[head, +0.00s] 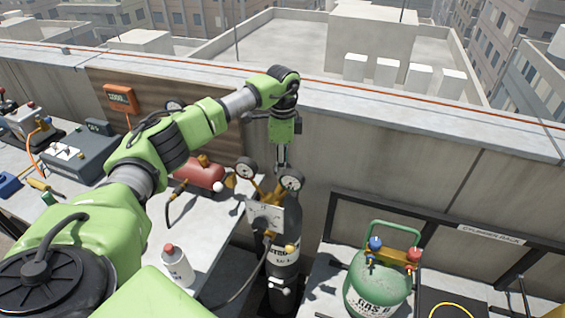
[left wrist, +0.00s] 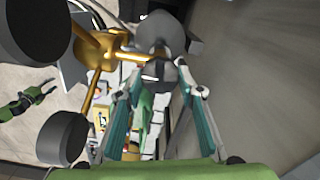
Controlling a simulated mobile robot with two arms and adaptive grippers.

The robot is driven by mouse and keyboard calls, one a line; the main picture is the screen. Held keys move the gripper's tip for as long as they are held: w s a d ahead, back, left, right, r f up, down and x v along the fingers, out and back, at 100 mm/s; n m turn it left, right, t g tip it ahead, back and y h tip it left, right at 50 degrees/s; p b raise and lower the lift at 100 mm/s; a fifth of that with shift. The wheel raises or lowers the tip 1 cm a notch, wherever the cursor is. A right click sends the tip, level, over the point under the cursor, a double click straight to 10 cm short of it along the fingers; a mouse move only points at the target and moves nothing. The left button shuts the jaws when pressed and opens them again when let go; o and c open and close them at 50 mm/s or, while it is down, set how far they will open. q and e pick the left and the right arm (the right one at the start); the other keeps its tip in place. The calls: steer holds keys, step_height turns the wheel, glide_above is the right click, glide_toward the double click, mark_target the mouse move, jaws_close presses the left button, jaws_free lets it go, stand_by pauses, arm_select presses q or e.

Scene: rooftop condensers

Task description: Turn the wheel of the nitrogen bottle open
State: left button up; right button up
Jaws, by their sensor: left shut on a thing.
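The nitrogen bottle (head: 292,222) stands upright, dark and grey with a white label, in the gap between two tables in the head view. A brass regulator with two round gauges (head: 291,180) sits at its top. The regulator (left wrist: 92,48) shows at the upper left in the left wrist view. My left gripper (head: 283,165) reaches down over the bottle's top, fingers pointing down. In the left wrist view its fingers (left wrist: 160,75) close on a grey part at the bottle's top, which appears to be the wheel. The fingers hide much of it. My right gripper is not in view.
A green gas bottle (head: 378,286) stands on the right table. A red tank (head: 203,174) and a white bottle with a red cap (head: 178,267) are on the left table. The parapet wall (head: 400,165) runs close behind. A hose hangs beside the nitrogen bottle.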

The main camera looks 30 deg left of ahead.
arm_select(q)
steer(key=shift+r, duration=0.1)
stand_by(0.3)
steer(key=o, duration=1.1)
step_height(320, 180, up, 12)
steer(key=shift+f, duration=0.1)
